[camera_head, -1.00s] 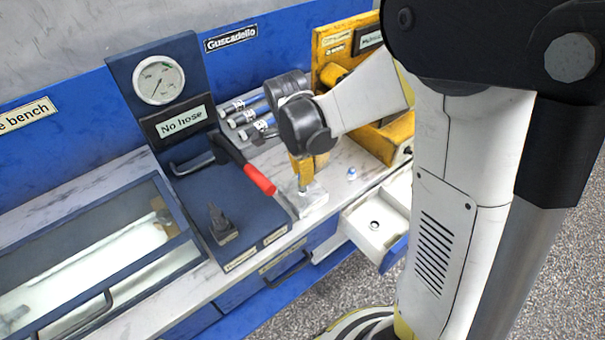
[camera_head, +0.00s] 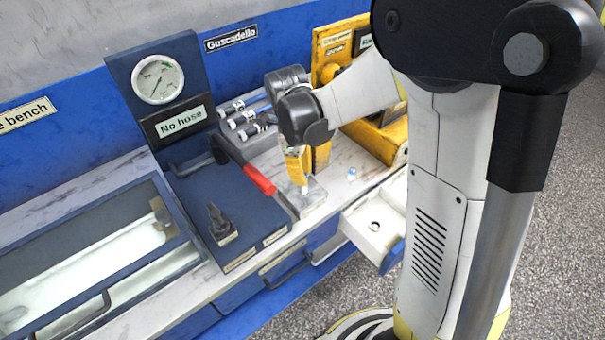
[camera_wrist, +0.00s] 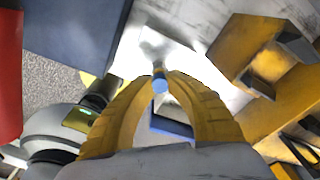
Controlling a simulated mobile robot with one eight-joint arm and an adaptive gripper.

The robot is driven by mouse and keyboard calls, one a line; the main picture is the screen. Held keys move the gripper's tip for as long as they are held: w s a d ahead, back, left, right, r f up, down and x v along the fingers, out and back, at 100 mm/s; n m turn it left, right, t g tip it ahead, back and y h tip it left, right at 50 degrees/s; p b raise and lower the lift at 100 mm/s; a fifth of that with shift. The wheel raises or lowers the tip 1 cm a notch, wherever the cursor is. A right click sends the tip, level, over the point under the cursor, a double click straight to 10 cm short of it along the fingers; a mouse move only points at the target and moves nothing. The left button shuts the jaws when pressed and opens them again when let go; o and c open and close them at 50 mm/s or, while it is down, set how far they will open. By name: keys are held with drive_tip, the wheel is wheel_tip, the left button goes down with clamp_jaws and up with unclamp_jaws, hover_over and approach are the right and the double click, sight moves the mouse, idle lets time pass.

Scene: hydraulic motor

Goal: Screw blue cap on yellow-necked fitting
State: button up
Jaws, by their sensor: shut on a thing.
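My gripper (camera_head: 302,184) points down over a grey block (camera_head: 312,200) at the counter's front edge. In the wrist view, its yellow fingers (camera_wrist: 160,80) are closed on a small blue cap (camera_wrist: 160,86). A greyish blurred shape (camera_wrist: 153,48) shows just beyond the cap; I cannot tell whether it is the fitting. No yellow neck can be made out. A small pale tip (camera_head: 304,189) shows at the fingertips in the head view. Whether the cap touches anything below is unclear.
A small blue-and-white piece (camera_head: 351,174) stands on the counter to the right. An open white drawer (camera_head: 372,232) juts out in front. A blue stand with a red-handled lever (camera_head: 260,180) is close on the left. A yellow unit (camera_head: 380,140) stands behind right.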

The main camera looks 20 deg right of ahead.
drive_tip(key=m, duration=0.5)
drive_tip(key=shift+m+y, duration=0.3)
drive_tip(key=shift+m, duration=0.1)
drive_tip(key=o, duration=0.8)
drive_tip(key=shift+c, duration=0.2)
drive_tip(key=shift+r, duration=0.55)
drive_tip(key=n, duration=0.7)
drive_tip(key=shift+n, duration=0.3)
drive_tip(key=n, duration=0.2)
drive_tip(key=shift+n+t+h, duration=0.3)
drive_tip(key=shift+n+h, duration=0.1)
